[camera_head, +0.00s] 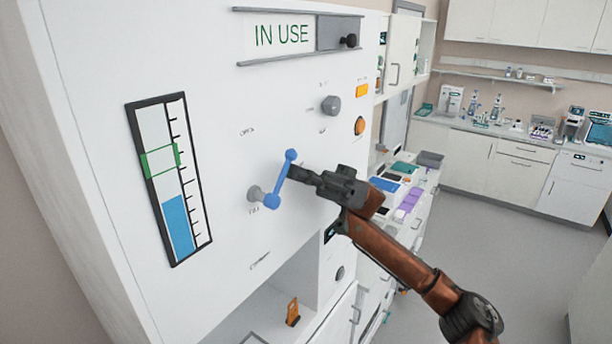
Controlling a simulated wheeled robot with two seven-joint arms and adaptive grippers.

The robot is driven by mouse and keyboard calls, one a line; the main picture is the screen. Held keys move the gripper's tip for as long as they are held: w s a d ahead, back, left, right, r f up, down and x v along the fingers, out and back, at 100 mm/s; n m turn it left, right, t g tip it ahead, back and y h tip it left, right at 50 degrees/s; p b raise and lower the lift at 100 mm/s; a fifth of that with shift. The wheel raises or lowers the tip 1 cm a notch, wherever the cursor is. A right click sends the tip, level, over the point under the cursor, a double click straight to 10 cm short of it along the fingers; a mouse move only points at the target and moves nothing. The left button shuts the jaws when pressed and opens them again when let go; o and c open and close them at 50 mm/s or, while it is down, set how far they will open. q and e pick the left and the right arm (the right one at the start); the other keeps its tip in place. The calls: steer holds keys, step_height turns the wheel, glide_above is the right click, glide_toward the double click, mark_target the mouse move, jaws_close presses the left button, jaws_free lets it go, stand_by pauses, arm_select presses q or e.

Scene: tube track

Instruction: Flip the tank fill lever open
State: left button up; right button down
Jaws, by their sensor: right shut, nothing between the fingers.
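The tank fill lever (280,179) is a blue bar on a grey round pivot, on the white front panel (240,110). It points up and slightly right from its blue hub, ending in a blue ball. My right gripper (293,172) is shut and empty, with its fingertips right beside the upper part of the lever. I cannot tell whether they touch it. A level gauge (168,178) at the left has blue fill in its lower part, below a green bracket. The small labels around the lever are too blurred to read surely. My left gripper is not in view.
An "IN USE" slider sign (282,34) sits at the panel's top. A grey knob (331,105) and orange buttons (360,126) lie right of the lever. An open shelf with an orange item (292,312) is below. Counters with lab equipment stand at the back right; open floor lies between.

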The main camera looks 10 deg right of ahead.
steer(key=h+p, duration=0.1)
steer(key=r+h+p, duration=0.1)
steer(key=a+r+n+p, duration=0.1)
steer(key=p, duration=0.1)
steer(key=shift+s+r+t+h, duration=0.2)
steer(key=shift+s+t+h, duration=0.1)
steer(key=shift+s+h, duration=0.1)
steer(key=shift+s+a+r+p, duration=0.45)
steer(key=shift+s+a+p, duration=0.15)
steer(key=shift+p, duration=0.7)
steer(key=shift+w+d+r+p, duration=0.1)
steer(key=shift+w+d+p, duration=0.05)
steer(key=shift+d+p, duration=0.15)
steer(key=b, duration=0.1)
glide_toward(291, 161)
step_height(291, 161, up, 3)
steer(key=d, duration=0.2)
steer(key=shift+w+d+r, duration=0.25)
steer(key=shift+w+d, duration=0.4)
steer(key=shift+w, duration=0.05)
